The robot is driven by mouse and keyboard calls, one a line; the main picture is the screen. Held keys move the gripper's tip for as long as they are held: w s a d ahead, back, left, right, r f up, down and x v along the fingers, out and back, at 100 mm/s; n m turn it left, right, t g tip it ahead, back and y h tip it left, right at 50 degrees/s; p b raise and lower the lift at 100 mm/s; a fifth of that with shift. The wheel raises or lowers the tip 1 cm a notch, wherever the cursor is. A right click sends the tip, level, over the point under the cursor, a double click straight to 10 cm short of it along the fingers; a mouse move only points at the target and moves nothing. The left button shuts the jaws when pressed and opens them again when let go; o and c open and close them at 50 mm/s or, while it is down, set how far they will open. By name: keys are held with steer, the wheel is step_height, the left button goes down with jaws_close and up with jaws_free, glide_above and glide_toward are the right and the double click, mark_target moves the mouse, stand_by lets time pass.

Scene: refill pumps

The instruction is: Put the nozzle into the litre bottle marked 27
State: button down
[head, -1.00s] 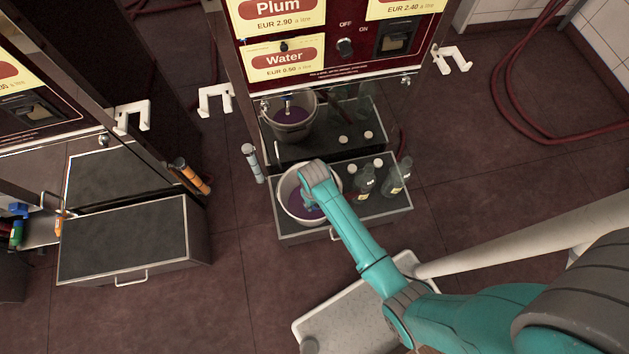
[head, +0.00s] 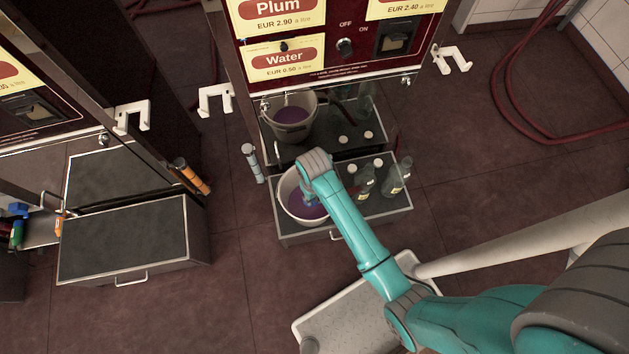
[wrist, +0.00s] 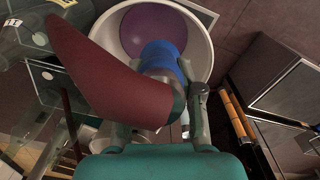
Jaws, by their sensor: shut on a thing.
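Two clear bottles with pale labels stand right of the bucket, a nearer one (head: 363,185) and a farther one (head: 399,178). In the wrist view bottle glass (wrist: 30,95) lies left. I cannot read a 27 on either bottle.
Bucket and bottles stand on a dark-topped shelf (head: 345,222), with white caps (head: 378,163) near its back. The shiny panel behind mirrors them. The pump front (head: 345,65) rises above. A second, empty shelf (head: 130,240) stands left. Dark floor is open between them.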

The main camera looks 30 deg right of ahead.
steer(key=shift+r, duration=2.95)
